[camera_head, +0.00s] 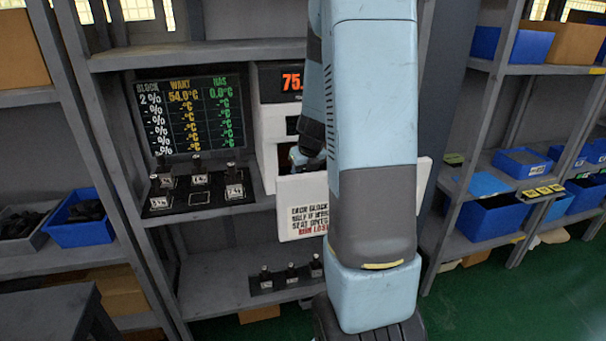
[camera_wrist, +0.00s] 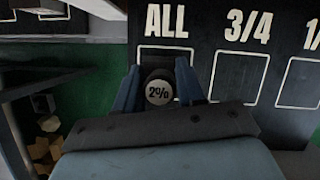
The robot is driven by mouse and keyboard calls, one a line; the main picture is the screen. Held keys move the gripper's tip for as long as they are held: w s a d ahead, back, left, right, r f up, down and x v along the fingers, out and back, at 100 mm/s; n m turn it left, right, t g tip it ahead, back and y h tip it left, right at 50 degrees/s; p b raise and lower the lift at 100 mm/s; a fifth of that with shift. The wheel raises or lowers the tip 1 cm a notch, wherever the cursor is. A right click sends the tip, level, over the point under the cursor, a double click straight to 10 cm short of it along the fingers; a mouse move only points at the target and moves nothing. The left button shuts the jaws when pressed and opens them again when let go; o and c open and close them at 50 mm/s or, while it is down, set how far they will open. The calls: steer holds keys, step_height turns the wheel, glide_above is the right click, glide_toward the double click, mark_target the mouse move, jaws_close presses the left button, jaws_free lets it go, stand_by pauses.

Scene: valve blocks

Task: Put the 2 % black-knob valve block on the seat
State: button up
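In the wrist view my gripper's (camera_wrist: 157,85) two blue fingers stand close on either side of a black knob marked 2% (camera_wrist: 159,93), the top of the valve block, and look shut on it. The block's body is hidden below the knob. Just beyond it is an outlined square seat marked ALL (camera_wrist: 165,55) on a dark board; the knob overlaps the square's near edge. I cannot tell whether the block touches the board. In the head view my arm hides most of the work area, and the fingers cannot be made out.
More outlined squares, one marked 3/4 (camera_wrist: 240,75), lie to the right. The head view shows a screen (camera_head: 190,115), a rack of several knobbed blocks (camera_head: 199,180), a white cabinet with a sign panel (camera_head: 303,205), and more blocks on a lower shelf (camera_head: 290,275).

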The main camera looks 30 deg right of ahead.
steer(key=o, duration=0.3)
steer(key=shift+r, duration=0.15)
steer(key=v, duration=1.2)
steer(key=shift+s+a+r+m+t, duration=0.2)
steer(key=shift+s+a+r+m, duration=1.4)
steer(key=shift+s+a+m, duration=3)
steer(key=shift+s+a+r+m+t, duration=0.2)
steer(key=shift+s+a+r+m, duration=1.8)
steer(key=shift+m, duration=5.2)
steer(key=shift+s+a+r+m+t, duration=0.2)
steer(key=shift+s+a+r+m, duration=1)
steer(key=shift+s+a+m, duration=2.55)
steer(key=m, duration=0.1)
steer(key=d+m, duration=0.1)
steer(key=m, duration=0.1)
steer(key=d+m, duration=0.1)
steer(key=shift+s+d, duration=0.2)
steer(key=shift+s, duration=0.05)
